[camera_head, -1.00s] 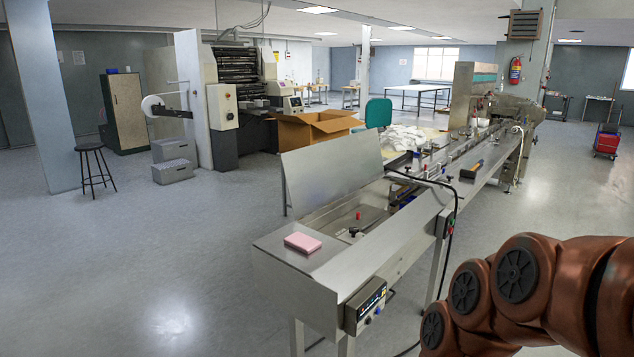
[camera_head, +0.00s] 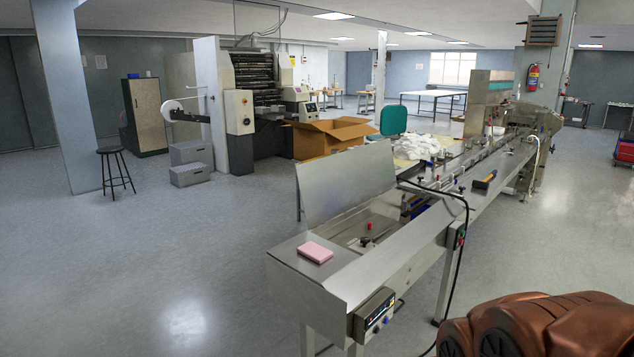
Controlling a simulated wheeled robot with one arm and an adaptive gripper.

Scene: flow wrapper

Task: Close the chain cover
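The chain cover (camera_head: 345,183) is a flat metal panel on the flow wrapper (camera_head: 400,262). It stands raised and tilted back along the far side of the machine's near end. The opening in front of it is exposed, with a red-topped knob (camera_head: 369,226) and a black knob (camera_head: 365,241) inside. My gripper is not in view. Only brown-red links of my arm show at the lower right, apart from the machine.
A pink block (camera_head: 316,252) lies on the machine's near end plate. A control box (camera_head: 373,315) sticks out at the front, and a black cable (camera_head: 465,240) hangs down the near side. A yellow-and-black tool (camera_head: 484,181) lies farther along.

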